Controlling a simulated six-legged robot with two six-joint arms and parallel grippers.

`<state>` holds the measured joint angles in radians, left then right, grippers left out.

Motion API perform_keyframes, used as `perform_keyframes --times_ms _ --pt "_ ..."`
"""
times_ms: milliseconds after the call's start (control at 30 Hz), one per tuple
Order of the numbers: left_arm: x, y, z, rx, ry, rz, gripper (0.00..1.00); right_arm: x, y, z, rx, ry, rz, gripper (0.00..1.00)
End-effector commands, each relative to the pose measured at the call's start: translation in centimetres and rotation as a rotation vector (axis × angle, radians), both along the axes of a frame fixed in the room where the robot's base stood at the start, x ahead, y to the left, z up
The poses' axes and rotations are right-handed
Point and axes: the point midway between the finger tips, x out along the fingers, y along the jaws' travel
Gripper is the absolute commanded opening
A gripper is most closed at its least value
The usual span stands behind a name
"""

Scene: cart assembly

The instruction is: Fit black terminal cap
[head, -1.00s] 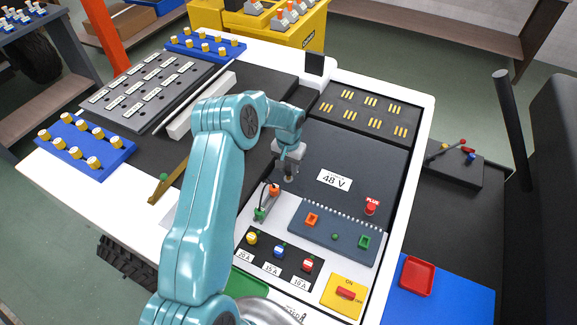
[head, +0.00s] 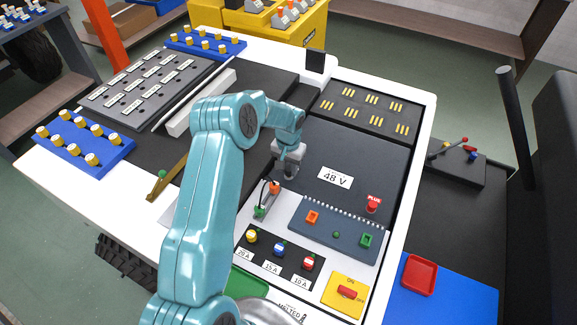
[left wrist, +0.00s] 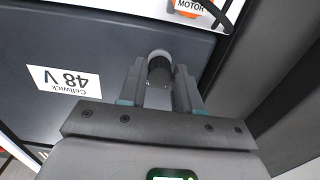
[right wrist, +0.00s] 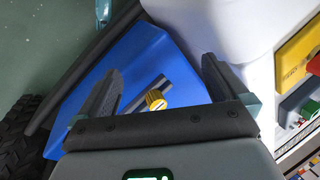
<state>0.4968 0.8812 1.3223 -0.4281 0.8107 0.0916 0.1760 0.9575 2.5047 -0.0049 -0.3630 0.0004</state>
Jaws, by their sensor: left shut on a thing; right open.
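My left gripper (head: 288,168) is low over the left edge of the dark 48 V battery (head: 375,158). In the left wrist view it is shut on a small dark round piece, the black terminal cap (left wrist: 160,74). A paler grey round end shows just beyond the cap between the fingertips. I cannot tell whether the cap touches a terminal, as the fingers hide the contact. The red PLUS terminal (head: 372,206) stands at the battery's right front corner. My right gripper (right wrist: 160,70) is open and empty, seen only in its wrist view.
An orange motor connector (head: 274,187) with a dark cable stands close in front of the left gripper. A blue-grey panel (head: 325,231) and a yellow switch plate (head: 345,293) lie nearer. A yellow knob (right wrist: 155,99) shows below the right fingers.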

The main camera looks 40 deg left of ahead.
Motion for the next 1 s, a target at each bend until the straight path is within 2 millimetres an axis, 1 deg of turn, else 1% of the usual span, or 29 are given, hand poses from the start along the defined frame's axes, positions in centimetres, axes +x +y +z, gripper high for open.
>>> perform_keyframes --times_ms 433,800,833,867,900,1000 --pt "0.0 0.0 -1.5 0.0 0.0 0.0 0.03 0.0 0.0 -1.3 0.0 0.0 0.0 1.0" --pt "0.0 0.0 -1.6 0.0 0.001 0.0 0.03 0.0 0.0 -1.4 0.0 0.0 0.0 1.0" --pt "0.0 0.0 -1.6 0.0 0.001 0.0 0.4 0.0 0.0 -1.4 0.0 0.0 0.0 1.0" --pt "0.0 0.0 -1.6 0.0 0.001 0.0 0.49 0.0 0.0 -1.4 0.0 0.0 0.0 1.0" --pt "0.0 0.0 -1.6 0.0 0.001 0.0 0.62 0.0 0.0 -1.4 0.0 0.0 0.0 1.0" --pt "0.0 0.0 -1.6 0.0 0.0 0.0 0.63 0.0 0.0 -1.4 0.0 0.0 0.0 1.0"
